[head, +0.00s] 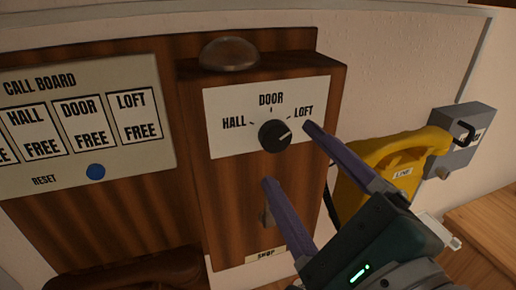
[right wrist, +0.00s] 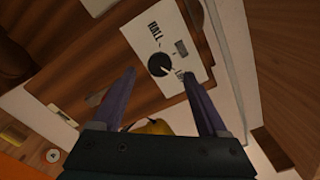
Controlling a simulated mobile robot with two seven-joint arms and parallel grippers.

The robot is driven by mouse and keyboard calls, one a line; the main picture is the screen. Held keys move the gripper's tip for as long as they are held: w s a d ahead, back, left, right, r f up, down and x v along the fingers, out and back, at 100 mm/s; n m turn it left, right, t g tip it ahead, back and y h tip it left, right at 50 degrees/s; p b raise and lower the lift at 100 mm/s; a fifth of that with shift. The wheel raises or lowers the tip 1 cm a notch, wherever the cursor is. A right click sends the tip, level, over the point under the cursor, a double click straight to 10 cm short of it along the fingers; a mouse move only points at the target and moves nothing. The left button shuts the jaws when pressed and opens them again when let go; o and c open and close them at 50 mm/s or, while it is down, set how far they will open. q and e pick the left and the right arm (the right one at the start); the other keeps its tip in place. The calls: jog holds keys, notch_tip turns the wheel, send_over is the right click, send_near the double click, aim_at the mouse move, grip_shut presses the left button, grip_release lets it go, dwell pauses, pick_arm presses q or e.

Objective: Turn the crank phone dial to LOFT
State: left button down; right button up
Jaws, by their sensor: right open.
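The crank phone is a wooden wall box (head: 225,200) with a white label plate (head: 225,137) reading HALL, DOOR and LOFT. One fingertip is near the LOFT word and the other below the dial. In the right wrist view the fingers (right wrist: 158,73) lie either side of the dial, with nothing between them gripped. My left gripper is not in view.
A call board (head: 85,120) with FREE cards and a blue reset button (head: 96,172) is at the left. A metal dome (head: 229,54) tops the box. A yellow phone (head: 400,160) and a grey box (head: 462,140) are at the right.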

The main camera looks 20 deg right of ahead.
jog(key=s+b, duration=0.1)
jog(key=s, duration=0.4)
jog(key=shift+s+d+b, duration=0.1)
jog(key=shift+s+b, duration=0.05)
jog(key=shift+b, duration=0.25)
jog(key=s+a+f+n+g+y, duration=0.1)
jog(key=a+f+n+g+y, duration=0.2)
jog(key=n, duration=0.6)
jog(key=s+a+f+n+g+y, duration=0.1)
jog(key=a+n+g+y, duration=0.25)
jog(key=n, duration=0.55)
jog(key=s+d+f+n+g+h, duration=0.4)
jog(key=d, duration=0.3)
jog(key=s+d+f+n+g+h, duration=0.3)
jog(key=s+d+f+n+g, duration=0.15)
jog(key=d, duration=0.25)
notch_tip(320, 180, up, 22)
jog(key=p, duration=2.2)
jog(key=shift+a+f+t, duration=0.15)
jog(key=shift+a+t, duration=0.15)
jog(key=shift+a, duration=0.1)
